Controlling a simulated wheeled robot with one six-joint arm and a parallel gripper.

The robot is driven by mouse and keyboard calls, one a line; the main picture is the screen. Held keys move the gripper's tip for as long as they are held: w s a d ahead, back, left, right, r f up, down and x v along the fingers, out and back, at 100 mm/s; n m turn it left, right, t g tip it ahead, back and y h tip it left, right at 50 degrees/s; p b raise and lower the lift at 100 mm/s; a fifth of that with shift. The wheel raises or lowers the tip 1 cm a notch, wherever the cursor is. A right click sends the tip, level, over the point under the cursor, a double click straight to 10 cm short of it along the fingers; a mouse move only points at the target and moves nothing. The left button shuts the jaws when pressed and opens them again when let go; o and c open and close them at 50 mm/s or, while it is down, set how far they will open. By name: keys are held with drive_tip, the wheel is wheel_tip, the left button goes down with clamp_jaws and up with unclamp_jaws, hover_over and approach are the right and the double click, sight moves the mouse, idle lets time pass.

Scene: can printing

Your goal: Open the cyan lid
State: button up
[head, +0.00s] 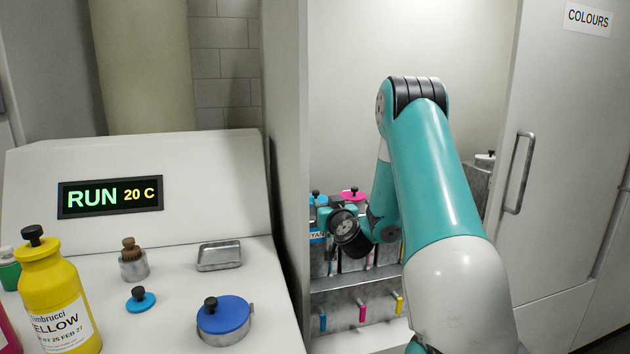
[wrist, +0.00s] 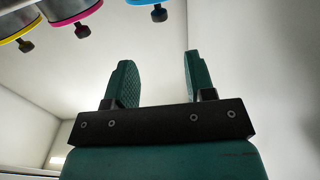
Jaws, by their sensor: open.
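The cyan lid (head: 319,199), with a dark knob, sits on the tank labelled as cyan (head: 317,238) inside the open cabinet. In the wrist view a cyan lid (wrist: 146,3) is partly cut off at the top edge, with its dark knob showing. My gripper (wrist: 157,58) is open and empty, its two teal fingers apart. Neither finger touches the lid in the wrist view. In the head view my wrist is just right of the cyan lid, in front of the tanks, and the fingertips are hard to make out.
A magenta lid (head: 353,193) is beside the cyan one; a yellow lid (wrist: 18,22) shows in the wrist view. Coloured levers (head: 362,311) line the tank front. The cabinet's left wall (head: 288,120) is close. A loose cyan disc (head: 140,299) and yellow bottle (head: 56,295) are on the counter.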

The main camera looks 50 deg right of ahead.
sight(315, 191)
drive_tip(key=p+x, duration=1)
drive_tip(key=shift+w+r, duration=0.1)
drive_tip(key=shift+w, duration=0.15)
drive_tip(key=shift+w+d, duration=0.4)
drive_tip(key=shift+w, duration=0.1)
drive_tip(key=shift+p, duration=0.3)
clamp_jaws()
